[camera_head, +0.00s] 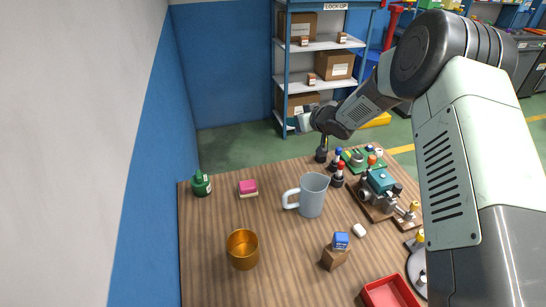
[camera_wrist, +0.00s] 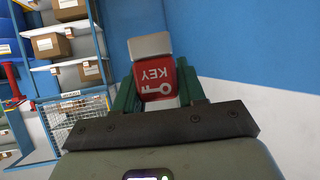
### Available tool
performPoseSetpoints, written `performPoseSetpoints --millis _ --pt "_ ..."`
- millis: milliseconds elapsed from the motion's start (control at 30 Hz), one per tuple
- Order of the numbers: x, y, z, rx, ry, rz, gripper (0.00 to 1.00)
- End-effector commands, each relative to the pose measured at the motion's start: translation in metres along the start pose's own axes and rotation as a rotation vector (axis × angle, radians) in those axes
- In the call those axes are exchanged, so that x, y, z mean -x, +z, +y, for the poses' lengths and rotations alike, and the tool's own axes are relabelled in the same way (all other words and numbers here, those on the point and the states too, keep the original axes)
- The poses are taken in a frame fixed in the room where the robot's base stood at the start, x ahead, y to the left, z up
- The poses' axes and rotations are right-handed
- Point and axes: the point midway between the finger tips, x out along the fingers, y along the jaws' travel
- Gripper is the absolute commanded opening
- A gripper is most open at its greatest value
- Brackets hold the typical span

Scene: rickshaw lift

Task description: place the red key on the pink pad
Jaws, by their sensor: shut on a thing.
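The red key (camera_wrist: 158,80) is a red block with a white end, marked "KEY" and a key symbol. In the wrist view it sits between the green fingers of my gripper (camera_wrist: 158,92), which is shut on it. In the head view my gripper (camera_head: 304,119) is raised above the table's back edge, pointing left; the key cannot be made out there. The pink pad (camera_head: 248,186) is a small pink-topped block with a pale lower part. It lies on the table to the left of and below my gripper in the picture, with nothing on top.
On the wooden table (camera_head: 205,225), a grey mug (camera_head: 312,195) stands right of the pad, a green bottle (camera_head: 201,184) left, an amber cup (camera_head: 242,249) in front. Knobs and machine parts crowd the right.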

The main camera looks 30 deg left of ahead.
Motion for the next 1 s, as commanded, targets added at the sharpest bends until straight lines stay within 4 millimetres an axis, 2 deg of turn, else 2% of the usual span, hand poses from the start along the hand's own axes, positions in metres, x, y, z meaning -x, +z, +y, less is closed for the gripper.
performPoseSetpoints --millis 33,200,300,433,600,800,1000 --pt "-0.005 0.000 -0.022 0.005 -0.025 0.002 0.10" --pt "-0.017 0.007 -0.099 0.030 -0.090 0.008 0.10" --pt "-0.020 0.013 -0.139 0.048 -0.116 0.008 0.10" --pt "-0.020 0.020 -0.175 0.069 -0.134 0.003 0.10" --pt "-0.023 0.033 -0.195 0.080 -0.142 -0.003 0.10" --pt "-0.041 0.066 -0.197 0.083 -0.143 -0.003 0.10" --pt "-0.050 0.082 -0.195 0.082 -0.141 -0.001 0.10"
